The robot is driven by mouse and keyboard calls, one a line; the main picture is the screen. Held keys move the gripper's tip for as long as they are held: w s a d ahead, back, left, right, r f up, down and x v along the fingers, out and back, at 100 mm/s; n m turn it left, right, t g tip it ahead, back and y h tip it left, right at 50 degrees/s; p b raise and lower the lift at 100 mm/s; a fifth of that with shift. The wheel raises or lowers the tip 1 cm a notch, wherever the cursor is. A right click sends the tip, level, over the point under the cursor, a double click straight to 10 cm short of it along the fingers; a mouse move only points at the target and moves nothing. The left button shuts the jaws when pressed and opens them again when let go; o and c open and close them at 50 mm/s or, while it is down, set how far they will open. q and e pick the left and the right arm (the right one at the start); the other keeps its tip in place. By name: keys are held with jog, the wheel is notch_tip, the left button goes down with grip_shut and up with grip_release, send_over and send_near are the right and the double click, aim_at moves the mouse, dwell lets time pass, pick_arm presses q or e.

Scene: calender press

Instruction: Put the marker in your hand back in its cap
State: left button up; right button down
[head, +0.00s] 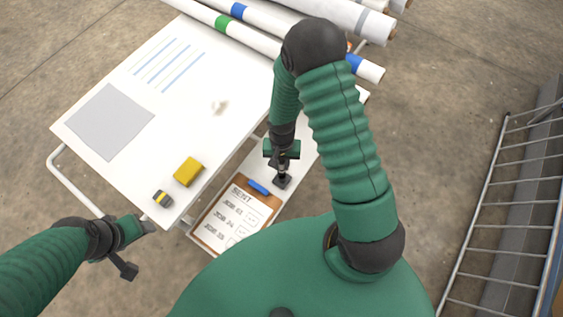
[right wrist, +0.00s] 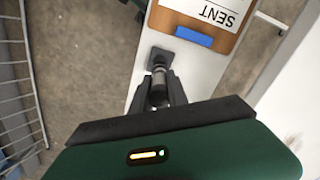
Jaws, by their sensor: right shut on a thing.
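My right gripper (head: 282,165) points down over the white side shelf, just beyond the clipboard's blue clip. In the right wrist view its fingers (right wrist: 159,92) are closed around a dark grey cylinder, the marker (right wrist: 158,97). A small black square holder (right wrist: 160,58) lies straight ahead of the marker's far end; it also shows in the head view (head: 282,182). I cannot tell whether the marker touches it. No separate cap can be made out; the marker's tip is hidden. My left gripper (head: 138,249) is open and empty, left of the table's near corner.
The clipboard (head: 209,235) headed SENT, with its blue clip (head: 259,187), lies beside the holder. The white table (head: 185,105) carries a yellow block (head: 188,172), a small yellow-and-dark item (head: 163,198) and a grey sheet (head: 110,121). Rolls (head: 245,38) lie at the back. A wire rack (head: 490,200) stands right.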

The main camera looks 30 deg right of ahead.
jog(key=shift+f+b, duration=1.3)
jog(key=shift+f, duration=0.55)
jog(key=c, duration=1.2)
grip_release()
jog(key=r, duration=0.5)
jog(key=r+p, duration=0.1)
jog(key=r, duration=1)
jog(key=shift+w+d+r+p, duration=0.15)
jog(key=shift+w+r+p, duration=0.15)
jog(key=shift+r+p, duration=0.1)
jog(key=s+a+r+n+t, duration=0.3)
jog(key=s+a+r+n, duration=0.1)
jog(key=s+r+n, duration=0.1)
jog(key=shift+a+r+n, duration=0.25)
jog(key=shift+r+n, duration=0.4)
jog(key=shift+n, duration=0.55)
